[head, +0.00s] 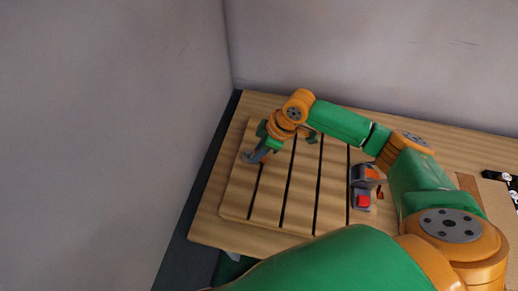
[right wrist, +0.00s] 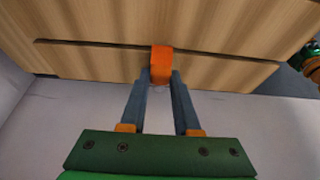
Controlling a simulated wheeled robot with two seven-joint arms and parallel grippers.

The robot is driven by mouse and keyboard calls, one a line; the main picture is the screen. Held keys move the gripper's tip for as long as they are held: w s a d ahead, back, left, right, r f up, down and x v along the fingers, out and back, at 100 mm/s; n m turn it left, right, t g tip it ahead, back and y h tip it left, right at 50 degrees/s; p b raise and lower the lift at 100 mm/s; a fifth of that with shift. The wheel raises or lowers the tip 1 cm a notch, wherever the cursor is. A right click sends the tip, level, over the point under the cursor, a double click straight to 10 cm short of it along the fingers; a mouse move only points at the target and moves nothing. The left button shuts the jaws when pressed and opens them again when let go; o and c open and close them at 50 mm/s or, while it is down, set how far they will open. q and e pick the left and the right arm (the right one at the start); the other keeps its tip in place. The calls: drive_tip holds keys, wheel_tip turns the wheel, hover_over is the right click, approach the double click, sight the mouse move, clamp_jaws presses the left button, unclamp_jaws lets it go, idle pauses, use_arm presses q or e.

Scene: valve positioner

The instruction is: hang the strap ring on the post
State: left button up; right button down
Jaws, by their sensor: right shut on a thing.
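My right gripper (head: 253,157) hangs over the left part of the slatted wooden board. In the right wrist view, its two grey fingers (right wrist: 161,82) are shut on a short orange piece (right wrist: 162,62), which looks like the strap ring. The piece sits between the fingertips, above the board's slats; no hole shows from this angle. No post can be told for certain in either view. My left gripper is not in view.
The slatted board (head: 236,198) lies on a wooden table (head: 212,222). A grey device with a red block (head: 362,201) stands at the board's right side, with small orange parts beside it. Black parts (head: 497,175) lie at the far right. Grey walls close off the left and back.

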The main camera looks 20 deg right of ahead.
drive_tip(key=shift+f, duration=0.3)
drive_tip(key=c, duration=0.6)
unclamp_jaws()
drive_tip(key=shift+o, duration=0.2)
